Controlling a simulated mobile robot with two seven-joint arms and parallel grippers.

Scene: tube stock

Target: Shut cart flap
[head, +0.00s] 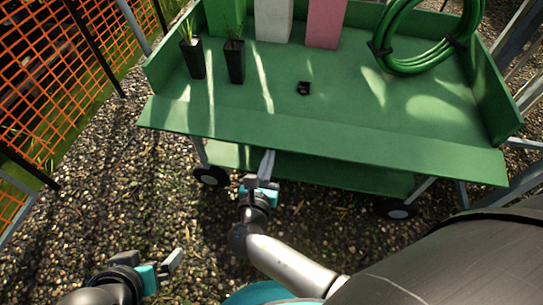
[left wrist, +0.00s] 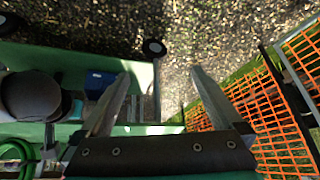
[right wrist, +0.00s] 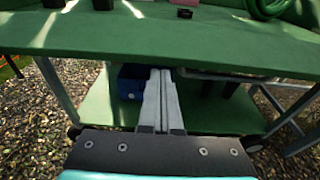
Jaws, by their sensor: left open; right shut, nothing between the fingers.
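The cart (head: 330,88) is green, and its front flap (head: 320,145) is a long green panel tilted outward and down along the near edge. The flap also fills the upper part of the right wrist view (right wrist: 130,35). My right gripper (head: 268,160) is shut and empty, its fingertips at or just under the flap's lower edge; I cannot tell whether they touch it. Its closed fingers show in the right wrist view (right wrist: 160,75). My left gripper (head: 178,260) is open and empty over the gravel, low and left of the cart, away from the flap.
Two potted plants (head: 235,62), a white box (head: 273,20), a pink box (head: 325,22), a small black item (head: 303,88) and a coiled green hose (head: 415,65) are on the cart. A blue bin (right wrist: 130,85) sits on the lower shelf. Orange fencing (head: 60,80) stands left.

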